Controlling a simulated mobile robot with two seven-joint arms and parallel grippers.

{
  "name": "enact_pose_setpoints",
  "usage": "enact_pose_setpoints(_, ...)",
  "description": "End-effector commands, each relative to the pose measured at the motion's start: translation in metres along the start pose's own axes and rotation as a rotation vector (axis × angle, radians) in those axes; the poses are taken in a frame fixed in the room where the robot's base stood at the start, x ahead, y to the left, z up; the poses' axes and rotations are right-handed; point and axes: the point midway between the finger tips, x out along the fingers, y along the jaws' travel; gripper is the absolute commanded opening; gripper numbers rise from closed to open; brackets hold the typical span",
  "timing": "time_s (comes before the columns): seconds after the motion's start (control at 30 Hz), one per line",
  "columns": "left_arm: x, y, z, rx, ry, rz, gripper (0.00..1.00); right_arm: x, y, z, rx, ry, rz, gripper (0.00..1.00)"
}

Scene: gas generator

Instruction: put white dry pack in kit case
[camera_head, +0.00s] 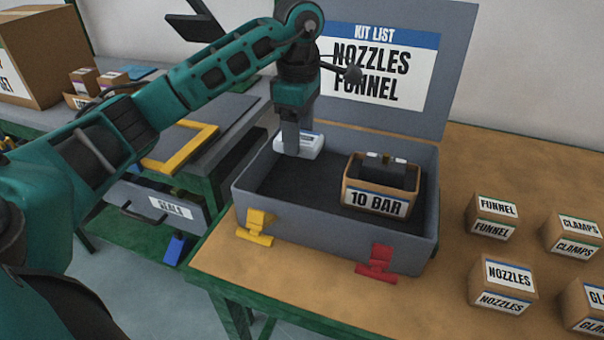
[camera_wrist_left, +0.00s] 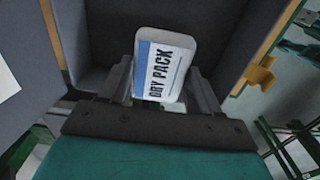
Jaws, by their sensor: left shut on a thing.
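The white dry pack (camera_head: 298,145) with a blue stripe is held in my left gripper (camera_head: 291,135), whose fingers point down into the left back part of the open kit case (camera_head: 330,220). In the left wrist view the dry pack (camera_wrist_left: 165,65) sits between the two fingers (camera_wrist_left: 165,88), its "DRY PACK" label showing. The dark case floor lies beyond it. I cannot tell whether the pack touches the floor. My right gripper is not in view.
A "10 BAR" box (camera_head: 376,200) with dark parts stands in the right part of the case. The lid (camera_head: 440,60) is up with a kit list. Small boxes labelled funnel (camera_head: 492,217), nozzles (camera_head: 503,285) and clamps (camera_head: 573,235) stand on the table to the right.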

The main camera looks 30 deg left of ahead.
Motion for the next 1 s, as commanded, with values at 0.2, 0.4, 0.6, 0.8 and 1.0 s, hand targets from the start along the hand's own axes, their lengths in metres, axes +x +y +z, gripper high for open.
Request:
enact_pose_setpoints(0.2,0.037,0.000,0.000,0.002,-0.001,0.000,0.33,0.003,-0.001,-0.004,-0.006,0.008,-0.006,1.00)
enact_pose_setpoints(0.4,0.051,0.000,0.001,0.001,-0.001,0.000,0.33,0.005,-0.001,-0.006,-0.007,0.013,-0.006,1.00)
enact_pose_setpoints(0.6,0.080,0.000,0.001,0.001,-0.001,-0.001,0.33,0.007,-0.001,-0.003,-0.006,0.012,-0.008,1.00)
enact_pose_setpoints(0.8,0.083,0.000,0.000,0.002,-0.001,0.002,0.33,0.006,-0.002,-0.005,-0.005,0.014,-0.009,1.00)
enact_pose_setpoints(1.0,0.087,0.000,0.000,0.001,-0.001,0.002,0.33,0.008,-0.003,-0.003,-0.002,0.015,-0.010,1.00)
